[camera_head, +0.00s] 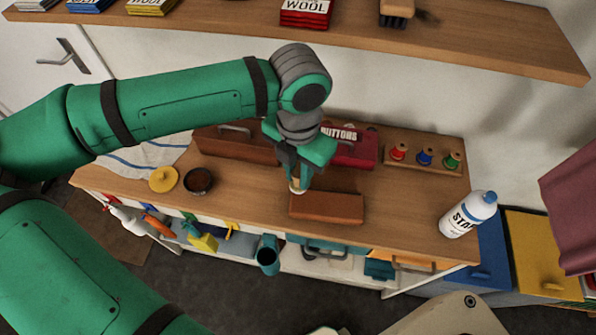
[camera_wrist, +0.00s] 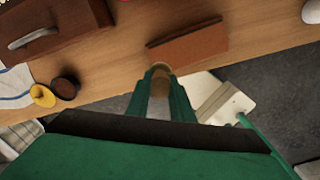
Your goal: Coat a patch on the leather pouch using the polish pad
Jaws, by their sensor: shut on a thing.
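The leather pouch (camera_head: 330,208) is a brown, flat block lying on the wooden counter near its front edge. It also shows in the wrist view (camera_wrist: 190,46). My gripper (camera_head: 299,180) is shut on the polish pad (camera_head: 297,187), a small pale piece with a brownish end, pointing down. In the wrist view the pad (camera_wrist: 160,76) sits between my fingertips (camera_wrist: 161,88). The pad is at the pouch's left end; I cannot tell whether it touches. A dark open tin (camera_head: 198,182), probably polish, stands to the left beside a yellow lid (camera_head: 163,179).
A brown box (camera_head: 235,143) and a red buttons box (camera_head: 350,150) stand behind my gripper. A rack of thread spools (camera_head: 425,156) is at the back right. A white spray bottle (camera_head: 468,214) stands at the right end. Bare counter lies between pouch and bottle.

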